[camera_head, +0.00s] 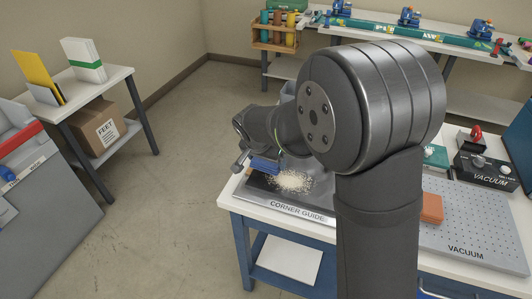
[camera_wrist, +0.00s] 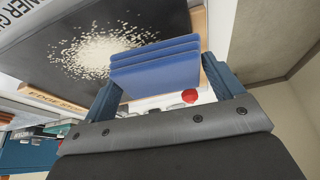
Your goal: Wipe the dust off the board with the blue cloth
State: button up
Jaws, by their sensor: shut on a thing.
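My gripper (camera_wrist: 158,75) is shut on the folded blue cloth (camera_wrist: 155,62), which sits between its two fingers. In the head view the cloth (camera_head: 264,165) is over the left part of the dark board (camera_head: 258,188), beside the dust. The pale, grainy dust (camera_head: 292,181) lies in a patch on the board. In the wrist view the dust (camera_wrist: 98,55) is just left of the cloth on the dark board surface (camera_wrist: 165,22). I cannot tell whether the cloth touches the board. My arm hides the board's right side in the head view.
The board lies on a blue-framed bench with a "CORNER GUIDE" label (camera_head: 298,211) at its front. To the right are an orange block (camera_head: 432,208), a perforated vacuum plate (camera_head: 475,222) and a vacuum box (camera_head: 485,168). A side table (camera_head: 110,77) stands left. Floor between is clear.

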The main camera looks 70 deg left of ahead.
aim_at(311, 181)
notch_tip(311, 181, down, 3)
jog(key=shift+w+d, duration=0.2)
jog(key=shift+w, duration=0.1)
jog(key=shift+c, duration=0.5)
jog(key=shift+w+d+f, duration=0.15)
jog(key=shift+w+d, duration=0.1)
jog(key=shift+d, duration=0.15)
jog(key=shift+o, duration=0.2)
jog(key=shift+w+d, duration=4.4)
jog(key=shift+d, duration=0.05)
jog(key=shift+s+a, duration=4.9)
jog(key=shift+a, duration=0.1)
jog(key=shift+w+a, duration=0.1)
jog(key=shift+a, duration=0.1)
jog(key=shift+w, duration=0.35)
jog(key=shift+w+d, duration=4.75)
jog(key=shift+d, duration=0.15)
jog(key=shift+s+a, duration=5.05)
jog(key=shift+a, duration=0.05)
jog(key=shift+w+d+r, duration=0.1)
jog(key=shift+r, duration=4.05)
